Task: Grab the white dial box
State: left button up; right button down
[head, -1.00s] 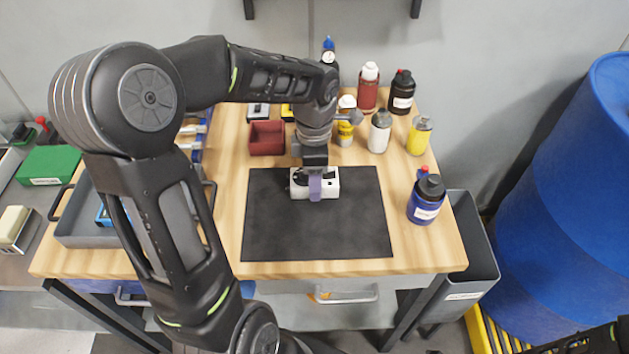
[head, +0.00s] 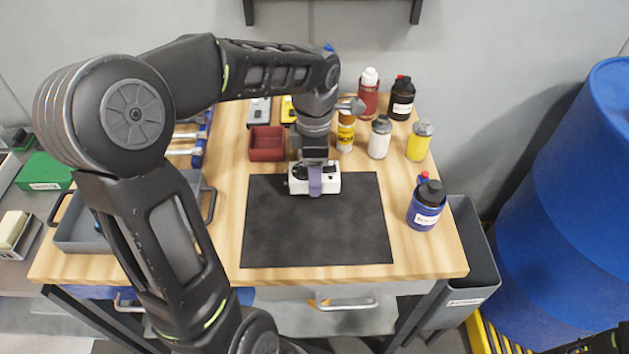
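The white dial box (head: 298,185) is in my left gripper (head: 314,180), over the back edge of the black mat (head: 318,235). The gripper points down from above, and its purple finger lies against the near face of the box. The far finger is hidden behind the box and wrist. The box looks level and seems slightly raised off the mat, though the gap beneath it is hard to see. My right gripper does not show clearly; only a dark part, probably of my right arm, is at the bottom right corner.
A red bin (head: 267,144) stands just left of the gripper. Several bottles stand at the back right, with a blue bottle (head: 426,206) right of the mat. A grey tray (head: 82,236) is at the left. The mat's front is clear.

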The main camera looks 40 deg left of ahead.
pick_arm(q)
notch_tip(320, 180, up, 6)
jog(key=shift+r, duration=0.2)
